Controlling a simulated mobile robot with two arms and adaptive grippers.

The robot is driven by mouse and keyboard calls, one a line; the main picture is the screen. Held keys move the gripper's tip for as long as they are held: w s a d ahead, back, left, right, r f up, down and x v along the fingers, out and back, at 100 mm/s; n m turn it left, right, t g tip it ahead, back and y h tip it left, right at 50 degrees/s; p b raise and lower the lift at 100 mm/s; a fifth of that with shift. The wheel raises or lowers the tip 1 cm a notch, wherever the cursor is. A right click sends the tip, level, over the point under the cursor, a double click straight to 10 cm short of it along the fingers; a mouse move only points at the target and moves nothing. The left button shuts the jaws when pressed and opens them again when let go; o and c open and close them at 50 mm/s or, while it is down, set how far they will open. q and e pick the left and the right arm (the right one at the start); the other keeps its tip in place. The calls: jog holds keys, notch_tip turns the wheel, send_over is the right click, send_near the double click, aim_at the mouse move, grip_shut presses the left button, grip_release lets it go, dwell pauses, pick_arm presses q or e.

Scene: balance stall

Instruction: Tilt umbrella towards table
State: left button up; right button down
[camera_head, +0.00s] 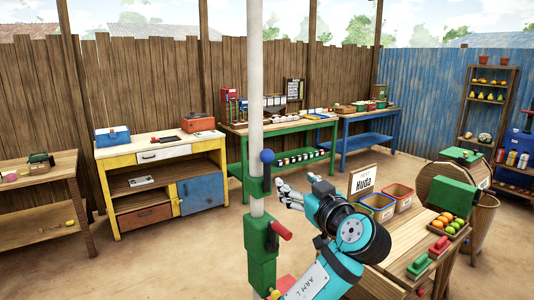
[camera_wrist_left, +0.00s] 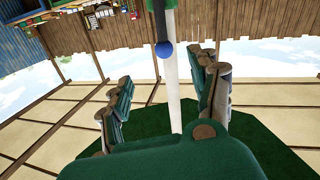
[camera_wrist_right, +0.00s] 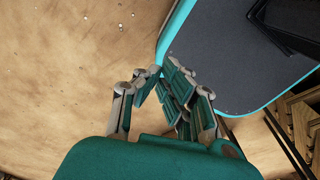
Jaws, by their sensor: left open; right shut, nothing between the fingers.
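The umbrella's white pole (camera_head: 256,110) stands upright in front of me in the head view. A green sleeve with a blue ball knob (camera_head: 267,156) sits on it, above a green block with a red handle (camera_head: 281,230). My left gripper (camera_head: 284,193) is open just right of the pole, a little below the blue knob. In the left wrist view the pole (camera_wrist_left: 173,95) and blue knob (camera_wrist_left: 164,49) show between the spread fingers (camera_wrist_left: 163,70). The green canopy (camera_wrist_left: 270,151) shows beyond them. My right gripper (camera_wrist_right: 160,72) is shut and empty.
A yellow workbench (camera_head: 160,176) and green bench (camera_head: 280,140) stand behind. Dirt floor is open at left.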

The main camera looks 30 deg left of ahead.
aim_at(270, 159)
pick_arm(q)
jog(key=shift+n, duration=0.3)
jog(key=p+x, duration=0.2)
jog(key=x, duration=0.3)
jog(key=r+p+x, duration=0.1)
jog(key=p+x, duration=0.1)
jog(key=x, duration=0.4)
jog(key=r+p+x, duration=0.1)
jog(key=p+x, duration=0.2)
jog(key=x, duration=0.2)
jog(key=shift+s+a, duration=0.2)
jog(key=shift+a, duration=0.3)
jog(key=shift+w+a+f, duration=0.15)
jog(key=shift+w+a, duration=0.05)
jog(key=shift+a, duration=0.1)
pick_arm(e)
notch_tip(270, 159, up, 7)
jog(key=w, duration=0.1)
jog(key=shift+d+r, duration=0.2)
jog(key=shift+d, duration=0.25)
pick_arm(q)
jog(key=c, duration=0.7)
jog(key=shift+w+f, duration=0.1)
grip_shut()
pick_arm(e)
jog(key=shift+a, duration=0.25)
